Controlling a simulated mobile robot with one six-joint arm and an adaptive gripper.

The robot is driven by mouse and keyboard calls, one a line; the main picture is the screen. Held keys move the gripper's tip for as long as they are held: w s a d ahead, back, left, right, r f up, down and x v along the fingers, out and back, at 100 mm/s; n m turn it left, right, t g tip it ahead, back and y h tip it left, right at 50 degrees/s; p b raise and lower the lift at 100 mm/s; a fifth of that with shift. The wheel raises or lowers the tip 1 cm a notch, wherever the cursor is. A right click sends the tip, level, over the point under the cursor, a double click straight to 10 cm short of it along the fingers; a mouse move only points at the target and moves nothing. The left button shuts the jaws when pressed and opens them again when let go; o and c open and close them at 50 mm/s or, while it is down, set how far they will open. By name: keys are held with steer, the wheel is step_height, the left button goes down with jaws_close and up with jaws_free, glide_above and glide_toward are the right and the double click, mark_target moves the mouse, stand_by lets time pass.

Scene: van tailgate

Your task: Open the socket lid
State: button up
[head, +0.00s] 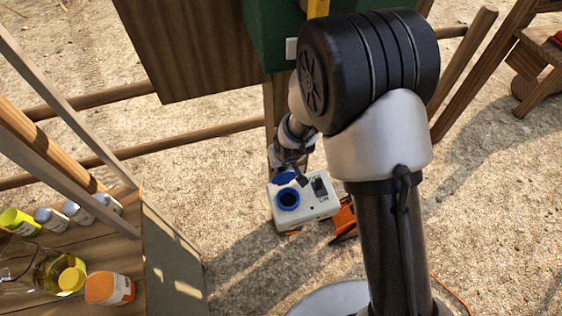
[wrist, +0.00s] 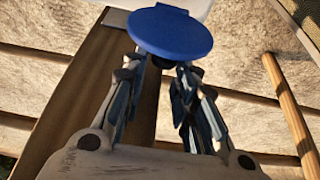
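The white socket box (head: 318,208) is below my gripper in the head view. A round blue socket (head: 288,200) with a dark centre is on its top face. The blue lid (head: 285,178) stands up behind the socket, away from its mouth. In the wrist view the lid (wrist: 170,30) is a broad blue disc just past my fingertips. My gripper (wrist: 165,65) has a gap between its fingers. The lid's lower edge overlaps the tips, so I cannot tell whether they touch it. In the head view my gripper (head: 290,165) is right behind the lid and partly hidden.
An orange part (head: 343,220) is beside the box. Wooden rails and a post (wrist: 85,90) are close to my gripper. Open sandy ground lies around the box.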

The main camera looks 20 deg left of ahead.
steer(key=shift+o, duration=1.2)
steer(key=shift+s+d, duration=0.1)
steer(key=shift+s, duration=0.05)
steer(key=v, duration=1.2)
steer(key=d+r+m, duration=0.2)
steer(key=d+r, duration=0.6)
steer(key=r, duration=0.1)
steer(key=s+d+r+m+h, duration=0.1)
steer(key=s+d+r+m, duration=0.1)
steer(key=s+d+r, duration=0.3)
steer(key=s+d+r+m+h, duration=0.1)
steer(key=s+d+r, duration=0.4)
steer(key=s+d, duration=0.7)
steer(key=shift+s+d+r+m+t+h, duration=0.25)
steer(key=shift+d+m+t, duration=0.2)
steer(key=shift+m, duration=0.45)
steer(key=shift+w, duration=0.1)
